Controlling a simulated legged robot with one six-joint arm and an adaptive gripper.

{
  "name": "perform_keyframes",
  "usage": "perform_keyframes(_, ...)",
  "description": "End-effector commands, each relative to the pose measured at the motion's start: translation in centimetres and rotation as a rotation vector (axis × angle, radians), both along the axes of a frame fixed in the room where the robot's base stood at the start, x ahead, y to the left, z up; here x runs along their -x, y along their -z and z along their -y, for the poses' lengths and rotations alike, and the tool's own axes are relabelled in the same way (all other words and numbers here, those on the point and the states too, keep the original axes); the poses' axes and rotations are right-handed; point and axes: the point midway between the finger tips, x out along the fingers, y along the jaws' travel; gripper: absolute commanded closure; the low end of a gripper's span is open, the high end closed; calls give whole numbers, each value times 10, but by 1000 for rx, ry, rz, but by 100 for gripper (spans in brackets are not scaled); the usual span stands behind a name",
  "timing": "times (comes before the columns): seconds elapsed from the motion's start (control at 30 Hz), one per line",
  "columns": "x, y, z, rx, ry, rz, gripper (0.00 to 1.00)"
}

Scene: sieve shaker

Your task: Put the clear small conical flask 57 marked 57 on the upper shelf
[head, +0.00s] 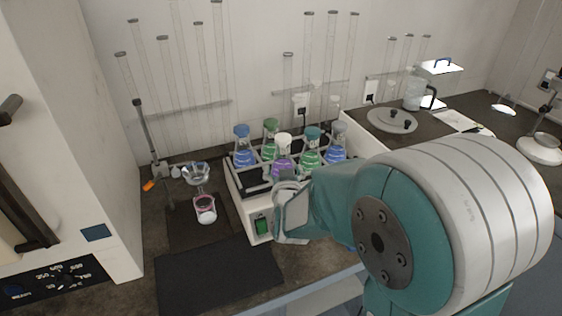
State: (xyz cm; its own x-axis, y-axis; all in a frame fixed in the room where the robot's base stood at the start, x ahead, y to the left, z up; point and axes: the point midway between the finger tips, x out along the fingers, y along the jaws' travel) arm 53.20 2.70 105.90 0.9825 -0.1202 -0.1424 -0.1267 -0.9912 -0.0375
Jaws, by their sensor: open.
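Several conical flasks with blue, green and purple contents stand on a white shaker (246,207) with a rack on top. I cannot read a 57 on any flask, and no clear conical flask is plainly visible among them. My gripper (287,205) is open at the front right of the shaker, just in front of the purple flask (282,166). My arm hides the shaker's right front. Whether the gripper touches the shaker or any flask cannot be told. No upper shelf can be made out for certain.
A small vessel with white contents (206,214) stands under a glass funnel (196,175) by a stand left of the shaker. A dark mat (215,278) lies clear in front. A hotplate-like device (391,121) and jug (414,95) are at the right. Tall glass tubes line the wall.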

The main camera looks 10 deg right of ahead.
Motion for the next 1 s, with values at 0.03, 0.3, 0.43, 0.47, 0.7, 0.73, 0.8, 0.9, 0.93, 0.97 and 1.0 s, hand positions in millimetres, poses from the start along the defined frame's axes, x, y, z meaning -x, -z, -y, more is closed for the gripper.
perform_keyframes(0.03,-4,7,1,13,16,23,6)
perform_keyframes(0.3,-11,15,5,60,71,129,6)
perform_keyframes(0.43,-23,15,8,62,75,136,6)
perform_keyframes(0.47,-28,15,9,61,76,137,6)
perform_keyframes(0.7,-62,15,16,62,74,134,6)
perform_keyframes(0.73,-64,14,16,62,74,135,6)
perform_keyframes(0.8,-68,13,17,61,74,136,6)
perform_keyframes(0.9,-80,11,18,61,74,136,6)
perform_keyframes(0.93,-84,10,19,61,74,135,6)
perform_keyframes(0.97,-90,9,19,61,74,136,6)
perform_keyframes(1.0,-96,8,20,61,74,136,6)
